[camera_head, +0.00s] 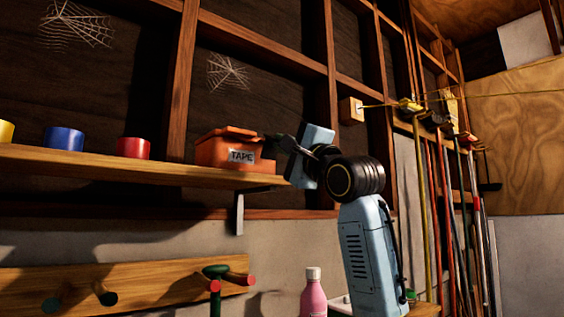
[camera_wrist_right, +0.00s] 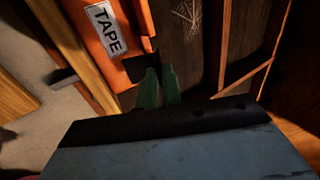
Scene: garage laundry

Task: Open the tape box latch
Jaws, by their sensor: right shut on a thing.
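The orange tape box (camera_head: 228,150) with a "TAPE" label sits on the wooden shelf, its lid on top. It fills the upper left of the right wrist view (camera_wrist_right: 122,62). The latch, a dark piece (camera_wrist_right: 140,68) on the box's right end, is partly hidden by my fingers. My right gripper (camera_head: 270,139) reaches in from the right to that end of the box. Its green fingertips (camera_wrist_right: 158,82) are close together at the dark piece, shut on what looks like the latch. The exact grip is hard to see in shadow. My left gripper is not in view.
The wooden shelf (camera_head: 110,165) also holds a red roll (camera_head: 133,148), a blue roll (camera_head: 64,139) and a yellow one (camera_head: 5,131). Wall studs stand close behind. Below are a peg rail (camera_head: 130,284) and a pink bottle (camera_head: 313,294). Long-handled tools hang at right.

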